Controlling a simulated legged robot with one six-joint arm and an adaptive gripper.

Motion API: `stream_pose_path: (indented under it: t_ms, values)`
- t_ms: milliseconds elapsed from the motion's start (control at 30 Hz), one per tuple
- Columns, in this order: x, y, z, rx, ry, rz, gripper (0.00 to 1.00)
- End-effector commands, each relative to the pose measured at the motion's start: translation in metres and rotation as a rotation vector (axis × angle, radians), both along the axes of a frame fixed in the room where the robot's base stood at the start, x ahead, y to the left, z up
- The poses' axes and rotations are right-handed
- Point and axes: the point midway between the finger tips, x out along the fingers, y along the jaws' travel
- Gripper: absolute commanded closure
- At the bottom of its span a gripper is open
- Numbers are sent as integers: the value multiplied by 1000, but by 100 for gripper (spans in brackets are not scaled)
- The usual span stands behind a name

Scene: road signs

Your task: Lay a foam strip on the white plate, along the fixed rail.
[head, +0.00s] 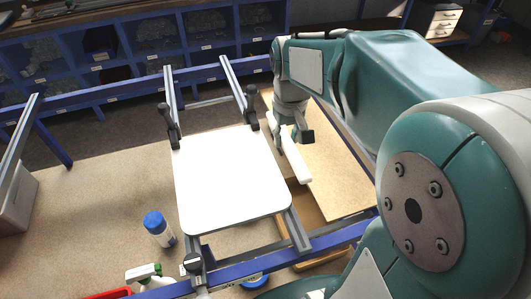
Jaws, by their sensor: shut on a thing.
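The white plate (228,182) lies on a frame with metal rails on the workbench. A metal rail (231,80) and another rail (170,90) run back from its far edge; I cannot tell which one is the fixed rail. A long white foam strip (295,160) is at the right of the plate, over the light board. My gripper (290,138) is at the strip, right of the plate's far corner, and is shut on it. The fingertips are partly hidden by the strip and the gripper's own body.
Black clamp handles (169,122) and (250,103) stand at the plate's far corners. A bottle with a blue cap (160,232) stands left of the plate. A light wooden board (335,175) lies at right. Blue shelves (130,50) stand behind.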

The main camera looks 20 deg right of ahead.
Motion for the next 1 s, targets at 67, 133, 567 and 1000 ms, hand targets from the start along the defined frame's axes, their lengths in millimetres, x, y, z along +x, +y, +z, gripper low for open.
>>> stream_pose_path:
  t_ms: [67, 133, 567, 1000]
  values:
    - [3, 12, -15, 0, 5, 4, 82]
    - [6, 21, -24, -3, 4, 3, 82]
    - [12, 39, -71, -5, 2, 0, 82]
    - [13, 39, -77, -5, -1, 0, 44]
